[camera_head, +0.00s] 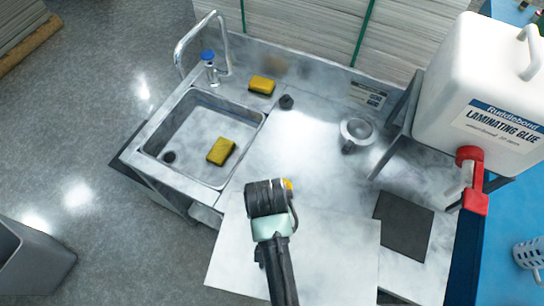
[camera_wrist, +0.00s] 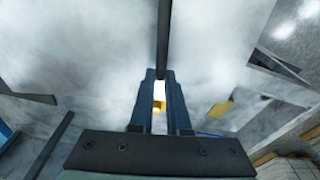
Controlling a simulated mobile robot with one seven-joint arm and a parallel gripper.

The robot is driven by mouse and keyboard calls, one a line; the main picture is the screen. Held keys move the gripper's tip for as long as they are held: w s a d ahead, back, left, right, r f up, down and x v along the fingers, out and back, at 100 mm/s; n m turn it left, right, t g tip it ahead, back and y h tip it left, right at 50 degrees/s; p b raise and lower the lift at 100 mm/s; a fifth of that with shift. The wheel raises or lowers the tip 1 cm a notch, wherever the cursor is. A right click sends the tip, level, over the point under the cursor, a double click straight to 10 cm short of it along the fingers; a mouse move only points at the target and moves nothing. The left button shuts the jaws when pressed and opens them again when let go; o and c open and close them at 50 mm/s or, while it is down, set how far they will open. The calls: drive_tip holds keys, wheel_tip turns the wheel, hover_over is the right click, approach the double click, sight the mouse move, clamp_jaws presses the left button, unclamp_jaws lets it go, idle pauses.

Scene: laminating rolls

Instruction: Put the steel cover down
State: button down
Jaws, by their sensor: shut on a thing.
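The steel cover (camera_head: 325,255) is a flat pale sheet at the lower middle of the head view, overlapping the front of the steel counter (camera_head: 300,135). My gripper (camera_head: 266,198) is over its far left part and hides some of it. In the wrist view, my gripper (camera_wrist: 160,76) is shut on a dark bar (camera_wrist: 163,30), which appears to be the cover's handle. Cloudy grey steel (camera_wrist: 100,45) fills much of that view. The fingers are hidden in the head view. The gap between cover and counter cannot be judged.
The sink (camera_head: 187,140), left of the cover, holds a yellow sponge (camera_head: 221,151). Another sponge (camera_head: 262,85) lies behind it near the tap (camera_head: 209,62). A round metal cup (camera_head: 356,132), a dark mat (camera_head: 403,225) and a glue canister (camera_head: 480,95) are to the right.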

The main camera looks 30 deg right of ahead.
sight(226, 226)
drive_tip(key=shift+r, duration=1.55)
drive_tip(key=w+a+n+b, duration=0.1)
drive_tip(key=a+n, duration=0.1)
drive_tip(key=a, duration=0.1)
drive_tip(key=w+a+f+n+b, duration=0.1)
drive_tip(key=a+n, duration=0.2)
drive_tip(key=w+a+f+n+y+b, duration=0.1)
drive_tip(key=w+a+n, duration=0.1)
drive_tip(key=a, duration=0.1)
drive_tip(key=shift+a+n+b, duration=0.25)
drive_tip(key=shift+n+b, duration=0.15)
drive_tip(key=shift+a, duration=0.25)
